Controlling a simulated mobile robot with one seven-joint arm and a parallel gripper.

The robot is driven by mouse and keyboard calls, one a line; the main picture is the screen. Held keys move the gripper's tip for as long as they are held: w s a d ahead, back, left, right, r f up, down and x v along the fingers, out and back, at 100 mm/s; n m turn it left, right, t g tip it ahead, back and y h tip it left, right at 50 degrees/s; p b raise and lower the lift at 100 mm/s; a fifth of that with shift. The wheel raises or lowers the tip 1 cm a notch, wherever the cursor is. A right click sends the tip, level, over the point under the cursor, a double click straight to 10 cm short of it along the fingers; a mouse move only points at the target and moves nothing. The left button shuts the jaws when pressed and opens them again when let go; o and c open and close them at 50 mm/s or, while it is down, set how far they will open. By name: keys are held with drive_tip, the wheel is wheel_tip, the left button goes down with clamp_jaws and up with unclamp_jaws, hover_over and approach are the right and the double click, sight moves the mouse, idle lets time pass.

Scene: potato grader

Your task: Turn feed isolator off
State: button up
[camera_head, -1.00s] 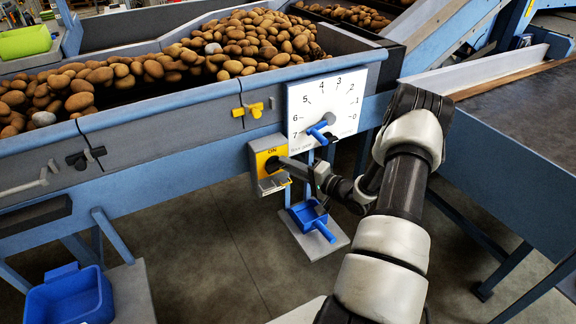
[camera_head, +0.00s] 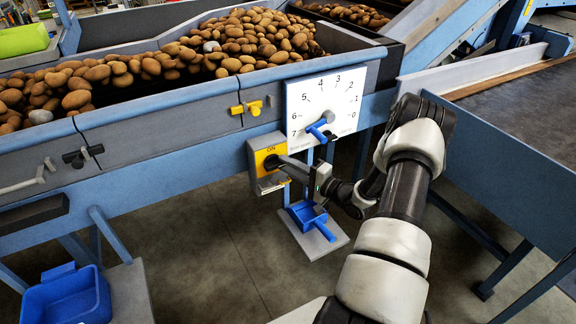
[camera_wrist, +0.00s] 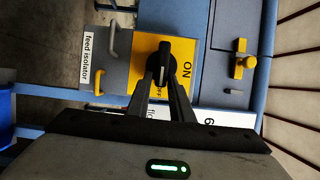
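The feed isolator (camera_head: 263,147) is a grey box with a yellow plate under the hopper's side. In the wrist view its yellow plate (camera_wrist: 144,50) carries a black rotary knob (camera_wrist: 161,62). ON is printed to the right of the knob, and part of another label shows between my fingers below it. The knob's bar runs up and down there, across the ON direction. My gripper (camera_wrist: 162,80) has a finger on each side of the knob, seemingly touching it. In the head view my gripper (camera_head: 284,163) reaches the knob from the right and hides part of it.
A white dial plate (camera_head: 340,95) with a blue pointer stands just above right of the isolator. A yellow latch (camera_head: 253,108) is above.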

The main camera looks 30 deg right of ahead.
drive_tip(key=shift+o, duration=1.1)
drive_tip(key=p+v, duration=0.1)
drive_tip(key=v, duration=1.6)
drive_tip(key=shift+s+p, duration=0.2)
drive_tip(key=shift+p, duration=0.15)
drive_tip(key=shift+d, duration=0.1)
